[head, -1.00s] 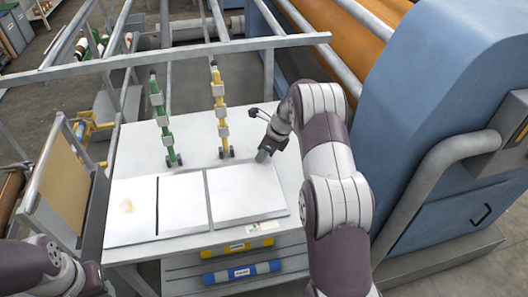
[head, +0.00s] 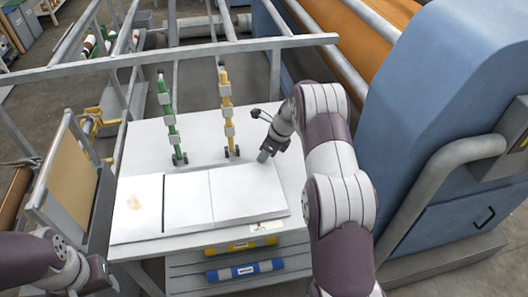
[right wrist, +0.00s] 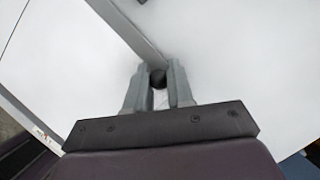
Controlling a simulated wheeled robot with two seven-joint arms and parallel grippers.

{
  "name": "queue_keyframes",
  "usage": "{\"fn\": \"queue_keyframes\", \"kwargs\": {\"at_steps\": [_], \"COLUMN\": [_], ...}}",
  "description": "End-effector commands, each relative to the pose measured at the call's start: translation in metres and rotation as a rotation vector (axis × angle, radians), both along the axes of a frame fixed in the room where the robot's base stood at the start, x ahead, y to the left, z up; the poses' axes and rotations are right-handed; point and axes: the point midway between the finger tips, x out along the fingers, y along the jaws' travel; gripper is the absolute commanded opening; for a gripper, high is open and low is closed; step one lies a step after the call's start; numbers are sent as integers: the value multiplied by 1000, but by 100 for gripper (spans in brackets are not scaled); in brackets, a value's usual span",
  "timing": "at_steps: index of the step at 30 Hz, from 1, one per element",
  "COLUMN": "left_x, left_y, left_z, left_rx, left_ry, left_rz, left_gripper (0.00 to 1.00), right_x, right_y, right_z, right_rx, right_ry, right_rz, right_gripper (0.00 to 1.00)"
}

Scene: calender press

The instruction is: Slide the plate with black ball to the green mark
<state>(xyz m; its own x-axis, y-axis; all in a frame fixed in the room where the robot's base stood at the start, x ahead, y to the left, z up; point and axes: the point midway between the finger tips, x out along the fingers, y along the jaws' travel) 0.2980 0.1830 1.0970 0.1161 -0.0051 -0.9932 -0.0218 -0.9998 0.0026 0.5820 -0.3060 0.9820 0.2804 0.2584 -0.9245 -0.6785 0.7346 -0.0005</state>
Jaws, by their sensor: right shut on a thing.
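Three flat white plates lie side by side on a white table. The left plate (head: 135,208) has a faint brown stain, the middle plate (head: 187,200) is narrow, and the right plate (head: 246,195) is the widest. My right gripper (head: 263,156) is down at the right plate's far edge. In the right wrist view its fingers (right wrist: 158,85) are shut on a black ball (right wrist: 157,78). A green clamped post (head: 172,125) stands behind the middle plate; I see no other clear green mark. My left gripper (head: 92,275) is low at left, its fingers unclear.
A yellow clamped post (head: 227,118) stands behind the right plate. The white table (head: 145,150) is bare behind the plates at left. A blue machine (head: 420,110) walls off the right. A grey rail (head: 130,62) crosses above the table's back. Yellow and blue bars (head: 245,269) lie below the front.

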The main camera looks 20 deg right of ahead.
Motion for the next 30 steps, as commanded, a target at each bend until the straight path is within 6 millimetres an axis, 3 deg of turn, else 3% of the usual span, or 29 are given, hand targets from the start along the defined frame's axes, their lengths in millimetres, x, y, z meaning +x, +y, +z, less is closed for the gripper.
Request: {"fn": "queue_keyframes", "kwargs": {"at_steps": [6, 7, 9, 30], "left_x": [0, 0, 0, 0], "left_y": [0, 0, 0, 0], "left_z": [-1, -1, -1, -3], "left_rx": [0, 0, 0, 0], "left_ry": [0, 0, 0, 0], "left_rz": [0, 0, 0, 0], "left_gripper": [43, 43, 43, 43], "right_x": [-4, -4, -4, -2], "right_y": [1, 1, 1, -2], "right_z": [-5, -5, -5, 4], "right_rx": [4, 4, 5, 1], "right_ry": [13, 13, 12, 1], "right_rz": [3, 3, 3, -1], "right_gripper": [0, 29, 51, 52]}}
